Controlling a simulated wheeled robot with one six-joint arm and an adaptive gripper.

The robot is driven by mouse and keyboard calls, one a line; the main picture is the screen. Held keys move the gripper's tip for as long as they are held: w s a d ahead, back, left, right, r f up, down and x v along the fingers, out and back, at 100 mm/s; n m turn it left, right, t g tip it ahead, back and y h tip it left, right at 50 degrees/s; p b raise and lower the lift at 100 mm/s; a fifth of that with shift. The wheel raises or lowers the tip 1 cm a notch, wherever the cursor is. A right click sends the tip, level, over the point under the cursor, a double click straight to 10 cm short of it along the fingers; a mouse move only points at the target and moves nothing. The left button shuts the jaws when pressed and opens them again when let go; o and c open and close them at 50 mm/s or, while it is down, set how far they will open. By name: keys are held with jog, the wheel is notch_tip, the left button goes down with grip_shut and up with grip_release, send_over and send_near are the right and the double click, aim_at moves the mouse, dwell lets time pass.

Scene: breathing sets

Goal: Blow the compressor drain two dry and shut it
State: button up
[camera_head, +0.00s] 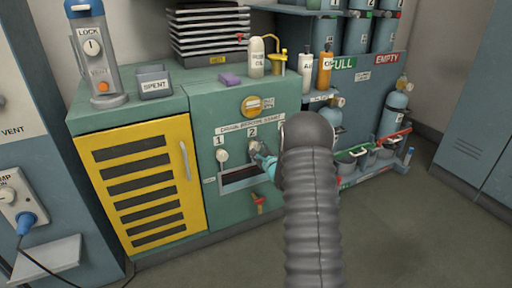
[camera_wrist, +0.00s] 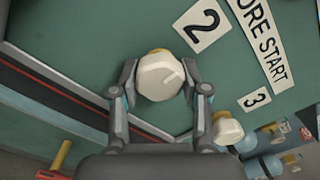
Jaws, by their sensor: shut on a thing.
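The compressor drain two is a cream knob (camera_wrist: 160,77) with a pale line on its face, under the label "2" (camera_wrist: 202,22) on the green panel. My gripper (camera_wrist: 160,92) has one finger on each side of this knob and is shut on it. In the head view my gripper (camera_head: 262,157) is at the knob (camera_head: 253,147), and my arm hides part of the panel to its right. Drain one's knob (camera_head: 222,156) is to the left under "1". Drain three's knob (camera_wrist: 228,131) shows at the lower right of the wrist view.
A dark slot (camera_head: 240,178) runs below the knobs, with a red-handled valve (camera_head: 258,202) under it. A yellow louvred door (camera_head: 140,180) is to the left. Gas bottles (camera_head: 396,112) stand in a rack on the right. The floor (camera_head: 410,220) at right is clear.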

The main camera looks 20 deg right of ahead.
jog(key=shift+m, duration=0.6)
jog(key=o, duration=1.1)
jog(key=shift+o, duration=0.2)
jog(key=s, duration=1.2)
jog(key=shift+d, duration=0.2)
